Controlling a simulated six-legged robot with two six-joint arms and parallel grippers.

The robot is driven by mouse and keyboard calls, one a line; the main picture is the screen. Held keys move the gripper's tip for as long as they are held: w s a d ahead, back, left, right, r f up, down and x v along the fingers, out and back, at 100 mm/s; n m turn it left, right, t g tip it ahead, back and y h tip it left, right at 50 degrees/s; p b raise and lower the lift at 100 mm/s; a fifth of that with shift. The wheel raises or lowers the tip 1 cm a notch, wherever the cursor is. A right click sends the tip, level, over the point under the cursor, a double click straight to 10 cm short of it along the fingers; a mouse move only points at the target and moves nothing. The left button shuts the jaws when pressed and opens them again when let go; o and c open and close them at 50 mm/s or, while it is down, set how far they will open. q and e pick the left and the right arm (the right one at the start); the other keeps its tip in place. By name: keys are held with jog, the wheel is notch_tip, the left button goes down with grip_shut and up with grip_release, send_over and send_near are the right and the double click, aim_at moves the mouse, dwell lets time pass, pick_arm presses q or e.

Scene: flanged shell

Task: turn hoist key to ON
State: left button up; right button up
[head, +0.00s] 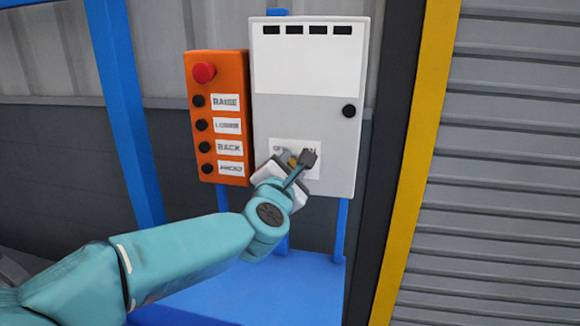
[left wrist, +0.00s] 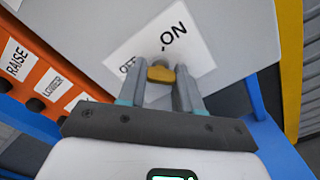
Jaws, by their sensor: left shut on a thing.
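The hoist key (left wrist: 161,74) is a small yellow-brown piece on the white OFF/ON label (left wrist: 150,45) of the grey control box (head: 305,95). In the left wrist view it sits between the fingertips of my left gripper (left wrist: 161,88), which is shut on it. In the head view the left gripper (head: 293,160) reaches the lower part of the box and hides most of the key and the middle of the label. The exact angle of the key is hard to tell. My right gripper is not in view.
An orange pendant panel (head: 217,118) with a red button (head: 203,72) and several black buttons stands left of the box. A blue frame and ledge (head: 260,290) lie below. A yellow post (head: 415,160) and grey shutter (head: 510,160) are on the right.

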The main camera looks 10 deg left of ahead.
pick_arm(q)
jog(key=shift+m, duration=0.3)
jog(key=m+p, duration=0.1)
jog(key=m, duration=0.2)
jog(key=shift+r+m, duration=0.15)
jog(key=shift+m, duration=0.25)
jog(key=m+p, duration=0.1)
jog(key=m, duration=0.3)
jog(key=shift+m, duration=0.3)
jog(key=m+p, duration=0.2)
jog(key=m, duration=0.2)
jog(key=shift+r, duration=0.1)
jog(key=shift+m+p, duration=0.65)
jog(key=shift+m, duration=1.55)
jog(key=o, duration=1)
jog(key=shift+o, duration=0.2)
